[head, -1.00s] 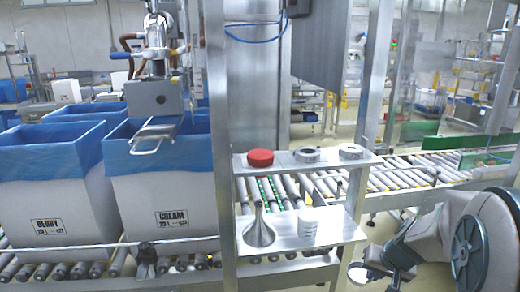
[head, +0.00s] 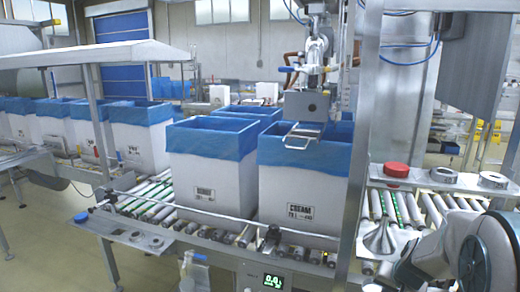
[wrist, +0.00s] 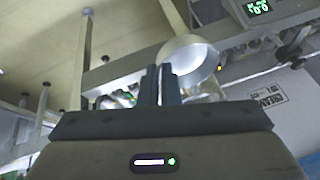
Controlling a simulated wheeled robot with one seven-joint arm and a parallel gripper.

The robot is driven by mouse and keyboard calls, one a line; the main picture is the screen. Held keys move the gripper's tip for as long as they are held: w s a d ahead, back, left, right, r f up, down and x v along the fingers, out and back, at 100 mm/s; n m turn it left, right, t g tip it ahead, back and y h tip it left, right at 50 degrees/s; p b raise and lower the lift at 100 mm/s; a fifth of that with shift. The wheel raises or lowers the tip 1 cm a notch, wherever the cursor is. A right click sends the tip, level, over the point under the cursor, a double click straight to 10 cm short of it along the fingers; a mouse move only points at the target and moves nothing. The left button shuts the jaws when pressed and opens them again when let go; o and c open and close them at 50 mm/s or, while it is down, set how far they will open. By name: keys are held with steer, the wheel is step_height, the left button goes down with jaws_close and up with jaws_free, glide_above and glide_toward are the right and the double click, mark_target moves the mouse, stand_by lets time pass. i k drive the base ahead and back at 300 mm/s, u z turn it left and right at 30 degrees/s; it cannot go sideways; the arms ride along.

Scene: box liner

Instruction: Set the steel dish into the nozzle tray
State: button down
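The steel dish (wrist: 190,58) is a round, shiny, shallow bowl in the wrist view. My gripper (wrist: 162,72) has its two dark fingers close together at the dish's near rim, holding it. A grey steel tray (head: 118,233) with several round pieces or recesses sits at the front left of the conveyor in the head view. It looks like the nozzle tray, far to the left of my arm.
White lined boxes, one marked CREAM (head: 300,192), stand on the roller conveyor. A green-lit display (head: 272,281) sits below the conveyor.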

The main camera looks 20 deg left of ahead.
mark_target(303, 135)
steer(key=u, duration=2.1)
steer(key=i, duration=1.95)
steer(key=z, duration=2)
